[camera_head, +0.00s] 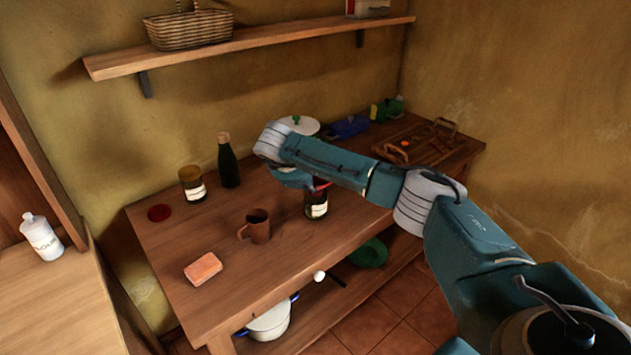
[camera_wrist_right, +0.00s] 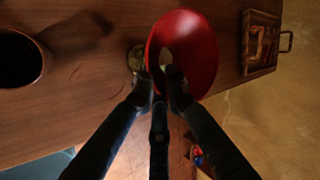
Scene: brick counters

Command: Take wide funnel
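The wide funnel is red; in the right wrist view the funnel (camera_wrist_right: 202,45) shows its open mouth, tilted in the picture. In the head view only a small red part of the funnel (camera_head: 321,184) shows beside my arm, just above a dark labelled jar (camera_head: 317,208). My right gripper (camera_wrist_right: 161,88) has its dark fingertips at the funnel's lower left rim, one outside the rim and one over the mouth. Whether they press on the wall cannot be seen. In the head view my arm hides most of this gripper. My left gripper is out of view.
The brown table holds a mug (camera_head: 258,227), a sponge (camera_head: 203,269), a jar (camera_head: 192,183), a dark bottle (camera_head: 228,161) and a wooden tray (camera_head: 419,142). The table's front left is mostly clear.

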